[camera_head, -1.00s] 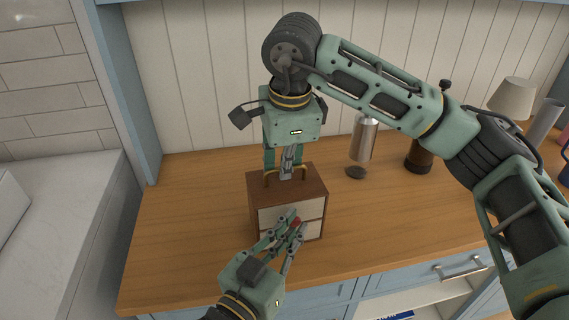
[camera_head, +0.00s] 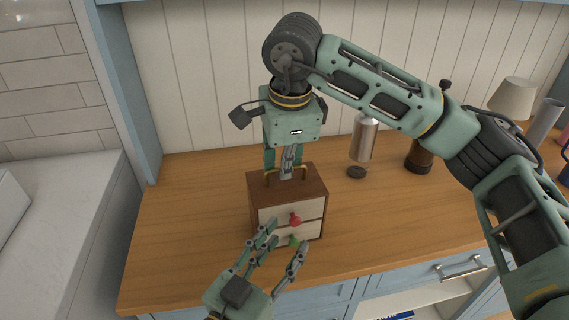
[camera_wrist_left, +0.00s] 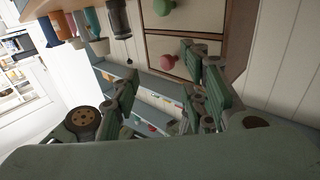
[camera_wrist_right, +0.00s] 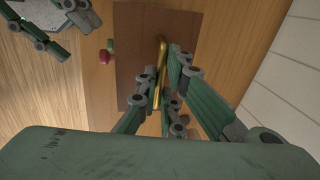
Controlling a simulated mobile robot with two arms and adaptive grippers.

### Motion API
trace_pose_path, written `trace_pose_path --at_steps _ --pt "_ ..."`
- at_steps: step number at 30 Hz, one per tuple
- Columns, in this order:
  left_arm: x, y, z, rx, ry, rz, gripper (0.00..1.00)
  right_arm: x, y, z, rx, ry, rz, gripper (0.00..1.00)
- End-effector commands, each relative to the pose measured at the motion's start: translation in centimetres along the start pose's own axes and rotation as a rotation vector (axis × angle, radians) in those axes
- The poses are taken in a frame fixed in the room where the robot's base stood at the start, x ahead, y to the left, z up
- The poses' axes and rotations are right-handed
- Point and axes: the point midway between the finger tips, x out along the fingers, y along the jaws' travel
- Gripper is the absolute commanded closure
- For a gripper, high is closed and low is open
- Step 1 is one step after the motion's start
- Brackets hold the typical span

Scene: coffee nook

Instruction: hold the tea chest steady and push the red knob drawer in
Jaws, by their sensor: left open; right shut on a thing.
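The tea chest (camera_head: 258,196) is a small brown wooden box on the counter with two pale drawer fronts. The upper drawer has the red knob (camera_head: 295,220) and the lower one the green knob (camera_head: 294,240). Both drawer fronts look about flush with the chest. My right gripper (camera_head: 287,174) is shut on the brass handle (camera_wrist_right: 161,66) on top of the chest. My left gripper (camera_head: 285,236) is open and empty in front of the drawers. In the left wrist view the red knob (camera_wrist_left: 169,62) and green knob (camera_wrist_left: 163,7) are apart from its fingers.
A steel cylinder (camera_head: 362,139) and a dark brown jar (camera_head: 419,157) stand to the right of the chest. A small dark disc (camera_head: 356,172) lies nearby. The counter (camera_head: 180,225) left of the chest is clear.

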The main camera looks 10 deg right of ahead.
Motion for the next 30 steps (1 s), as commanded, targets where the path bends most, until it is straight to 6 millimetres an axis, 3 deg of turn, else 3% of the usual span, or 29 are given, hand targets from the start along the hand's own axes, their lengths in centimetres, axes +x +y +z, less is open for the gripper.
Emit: trace_pose_path --at_steps 5,13,14,21,30 --pt "-1.29 0.01 0.13 0.0 -0.002 0.0 0.59 0.61 0.43 0.1 -0.003 0.002 0.017 1.0" --pt "-1.43 0.02 0.05 0.0 0.0 0.001 0.59 0.61 0.43 0.1 -0.003 0.002 0.017 1.0" --pt "-1.43 0.02 0.05 0.0 0.0 0.001 0.59 0.61 0.43 0.09 -0.003 0.002 0.017 0.91" --pt "-1.41 0.03 0.01 0.0 0.0 0.001 0.59 0.33 0.24 0.05 -0.002 0.001 0.009 0.71" --pt "-1.41 0.03 -0.02 0.0 0.0 0.001 0.59 0.01 0.1 0.03 -0.001 0.0 0.004 0.71"
